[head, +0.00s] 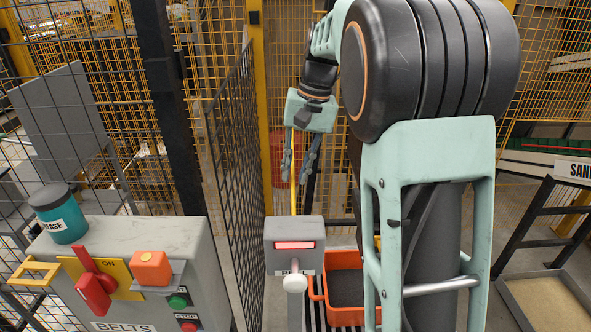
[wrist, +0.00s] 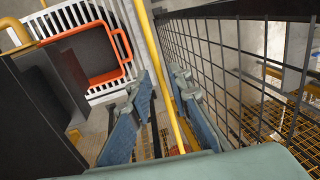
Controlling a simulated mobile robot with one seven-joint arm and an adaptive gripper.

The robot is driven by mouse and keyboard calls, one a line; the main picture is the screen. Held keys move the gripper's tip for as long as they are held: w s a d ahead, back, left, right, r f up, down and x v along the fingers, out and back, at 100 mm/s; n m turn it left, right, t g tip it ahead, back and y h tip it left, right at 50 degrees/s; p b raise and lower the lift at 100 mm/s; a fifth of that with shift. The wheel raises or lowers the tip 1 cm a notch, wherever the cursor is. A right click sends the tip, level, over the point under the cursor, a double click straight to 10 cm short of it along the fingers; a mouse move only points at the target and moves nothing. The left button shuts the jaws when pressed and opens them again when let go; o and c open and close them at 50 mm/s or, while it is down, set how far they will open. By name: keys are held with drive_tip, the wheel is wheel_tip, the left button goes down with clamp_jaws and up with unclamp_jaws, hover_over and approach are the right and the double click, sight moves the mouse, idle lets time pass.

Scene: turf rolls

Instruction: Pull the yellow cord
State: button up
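The yellow cord (head: 293,201) hangs as a thin vertical line behind the grey box with the red strip in the head view. My gripper (head: 296,179) points down around the cord's line, with a finger on each side. In the wrist view the cord (wrist: 149,45) runs from top to bottom through the gap between the fingers of my gripper (wrist: 163,82). The fingers are apart, and I see clear space between them and the cord. The cord's lower end is hidden behind the grey box in the head view.
A black mesh fence (head: 237,150) stands close to the left of my gripper; it also shows in the wrist view (wrist: 235,70). The grey box (head: 294,232) with a white knob stands in front. An orange crate (head: 345,314) and a belts control cabinet (head: 190,240) are nearby.

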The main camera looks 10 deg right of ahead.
clamp_jaws()
wheel_tip(320, 180, down, 3)
drive_tip(key=shift+r+b, duration=0.2)
drive_tip(key=shift+b, duration=0.3)
drive_tip(key=shift+o, duration=1.5)
unclamp_jaws()
wheel_tip(320, 180, up, 12)
drive_tip(key=d, duration=0.2)
drive_tip(key=shift+s+d, duration=0.15)
drive_tip(key=shift+s, duration=0.1)
